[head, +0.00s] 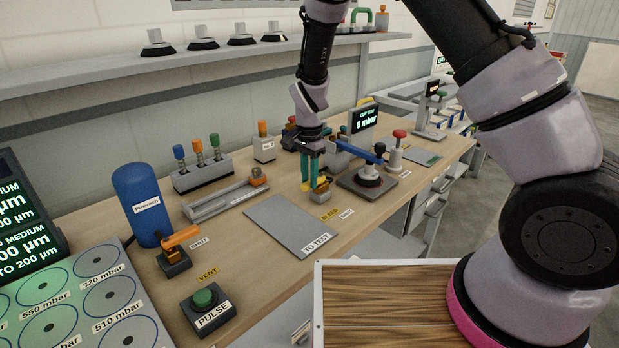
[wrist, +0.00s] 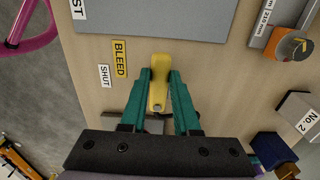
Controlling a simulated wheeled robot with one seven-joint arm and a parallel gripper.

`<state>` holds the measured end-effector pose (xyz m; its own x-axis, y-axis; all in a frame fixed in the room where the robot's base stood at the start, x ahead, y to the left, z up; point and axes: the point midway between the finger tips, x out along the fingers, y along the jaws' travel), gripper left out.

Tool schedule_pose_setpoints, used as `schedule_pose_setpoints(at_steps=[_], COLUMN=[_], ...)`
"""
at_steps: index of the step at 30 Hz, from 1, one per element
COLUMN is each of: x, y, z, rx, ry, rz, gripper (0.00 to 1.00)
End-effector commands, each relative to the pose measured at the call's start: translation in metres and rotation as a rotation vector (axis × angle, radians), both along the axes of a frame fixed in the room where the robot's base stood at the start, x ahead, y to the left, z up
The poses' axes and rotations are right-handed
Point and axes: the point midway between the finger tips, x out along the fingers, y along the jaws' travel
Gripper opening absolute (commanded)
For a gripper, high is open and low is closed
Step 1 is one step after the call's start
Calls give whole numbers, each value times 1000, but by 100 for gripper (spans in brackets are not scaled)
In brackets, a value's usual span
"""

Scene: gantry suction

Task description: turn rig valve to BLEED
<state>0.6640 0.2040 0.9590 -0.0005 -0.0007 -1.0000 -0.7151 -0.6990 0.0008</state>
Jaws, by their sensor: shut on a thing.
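The yellow BLEED label (wrist: 120,58) and white SHUT label (wrist: 104,76) lie on the bench to the left of the handle in the wrist view. In the head view the BLEED label (head: 328,214) and SHUT label (head: 346,213) are just in front of the valve. The valve body is partly hidden by my gripper.
A grey TO TEST plate (head: 290,225) lies left of the valve. A dark-based fixture with a blue arm (head: 360,155) stands close on the right, before a display reading 0 mbar (head: 365,118). A blue Pirani tank (head: 140,203) and PULSE button (head: 204,299) are farther left.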

Motion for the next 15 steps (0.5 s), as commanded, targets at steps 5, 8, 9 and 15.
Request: schedule_pose_setpoints(at_steps=[5,8,9,15], x=[1,1,1,1], y=[1,0,0,1], z=[1,0,0,6], rx=[2,1,1,3], ry=[-2,-1,-1,-3], rz=[-2,-1,-1,0], gripper=[60,60,60,60])
